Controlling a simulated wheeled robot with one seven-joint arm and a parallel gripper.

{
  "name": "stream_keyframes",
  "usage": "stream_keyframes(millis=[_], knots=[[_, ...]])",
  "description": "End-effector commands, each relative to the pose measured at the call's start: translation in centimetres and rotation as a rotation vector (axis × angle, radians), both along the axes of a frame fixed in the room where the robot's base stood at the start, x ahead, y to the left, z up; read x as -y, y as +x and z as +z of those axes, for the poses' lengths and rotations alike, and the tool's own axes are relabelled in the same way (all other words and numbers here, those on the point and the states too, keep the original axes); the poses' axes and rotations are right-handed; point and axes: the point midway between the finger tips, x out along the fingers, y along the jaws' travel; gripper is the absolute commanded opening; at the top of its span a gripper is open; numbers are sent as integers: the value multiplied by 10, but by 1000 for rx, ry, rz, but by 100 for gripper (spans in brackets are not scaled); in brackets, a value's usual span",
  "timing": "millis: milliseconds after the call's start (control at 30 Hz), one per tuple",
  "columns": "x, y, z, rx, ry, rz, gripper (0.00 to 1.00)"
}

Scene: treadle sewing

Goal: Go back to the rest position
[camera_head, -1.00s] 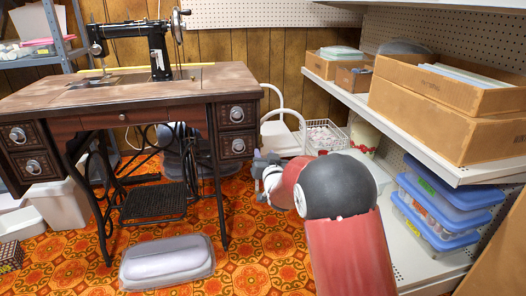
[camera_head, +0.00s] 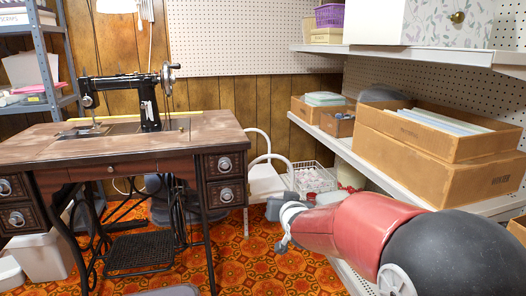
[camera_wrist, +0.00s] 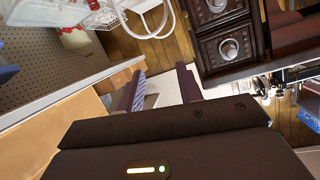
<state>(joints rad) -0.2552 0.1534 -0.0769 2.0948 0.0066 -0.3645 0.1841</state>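My gripper (camera_head: 276,208) is at the end of my red and black arm, which reaches in from the lower right. In the wrist view, the two dark fingers of my gripper (camera_wrist: 160,85) stand apart. The black sewing machine (camera_head: 148,95) stands on the tabletop.
Metal shelving on the right holds cardboard boxes (camera_head: 420,150) close beside my arm. A wire basket (camera_head: 312,180) stands behind my gripper. Drawers (camera_head: 224,165) form the table's right end. Patterned orange carpet (camera_head: 265,265) is clear in front of the chair.

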Motion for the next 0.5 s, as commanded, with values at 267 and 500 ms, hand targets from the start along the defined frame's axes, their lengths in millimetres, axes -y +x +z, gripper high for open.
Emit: stream_keyframes(millis=[267, 500], knots=[[64, -144, 59, -319, -97, -40, 36], [95, -279, 66, -587, -169, -49, 36]])
